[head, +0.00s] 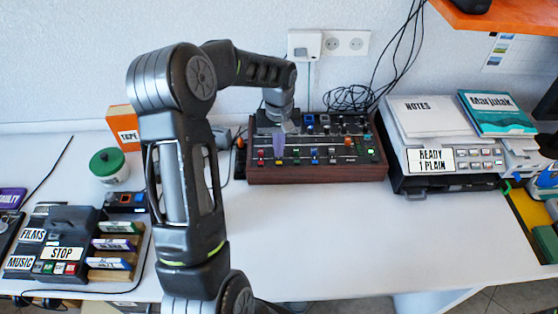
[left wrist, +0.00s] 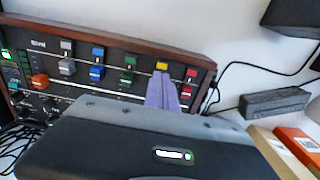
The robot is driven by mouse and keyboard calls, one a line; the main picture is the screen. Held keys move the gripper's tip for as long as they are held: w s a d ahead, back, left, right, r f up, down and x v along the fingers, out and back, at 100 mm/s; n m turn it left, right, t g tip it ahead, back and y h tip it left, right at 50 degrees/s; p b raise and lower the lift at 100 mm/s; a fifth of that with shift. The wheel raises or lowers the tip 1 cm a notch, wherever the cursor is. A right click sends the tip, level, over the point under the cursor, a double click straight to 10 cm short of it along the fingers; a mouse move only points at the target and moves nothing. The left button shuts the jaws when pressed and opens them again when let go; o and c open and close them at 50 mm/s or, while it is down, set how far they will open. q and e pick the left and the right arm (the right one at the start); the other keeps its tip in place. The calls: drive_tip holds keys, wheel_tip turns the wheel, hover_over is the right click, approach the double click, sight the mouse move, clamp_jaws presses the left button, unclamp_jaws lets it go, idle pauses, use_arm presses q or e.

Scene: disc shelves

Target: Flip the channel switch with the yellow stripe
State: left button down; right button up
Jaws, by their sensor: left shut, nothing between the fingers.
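The mixer (head: 350,172) is a dark panel in a wooden case at the back of the table; it fills the upper left of the left wrist view (left wrist: 105,40). A row of coloured switches or caps runs along it there. The yellow one (left wrist: 162,66) lies between a green one (left wrist: 129,62) and a red one (left wrist: 190,76). My left gripper (head: 278,147) is over the left part of the panel, its lilac fingers shut and empty. In the left wrist view, its fingertips (left wrist: 164,78) are right at the yellow piece; I cannot tell whether they touch. My right gripper is out of view.
A grey device (head: 398,137) with a notes pad stands right of the mixer. A green-lidded jar (head: 108,160), an orange tape box (head: 122,122) and a cassette deck (head: 75,225) are at the left. Black cables (head: 350,97) hang behind. The table's front middle is clear.

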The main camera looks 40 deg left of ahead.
use_arm(q)
drive_tip(key=shift+f+b, duration=0.35)
drive_tip(key=shift+f, duration=0.05)
drive_tip(key=shift+s, duration=0.1)
idle(0.3)
wheel_tip(320, 180, up, 7)
drive_tip(key=p, duration=0.4)
drive_tip(key=shift+p, duration=0.3)
idle(0.6)
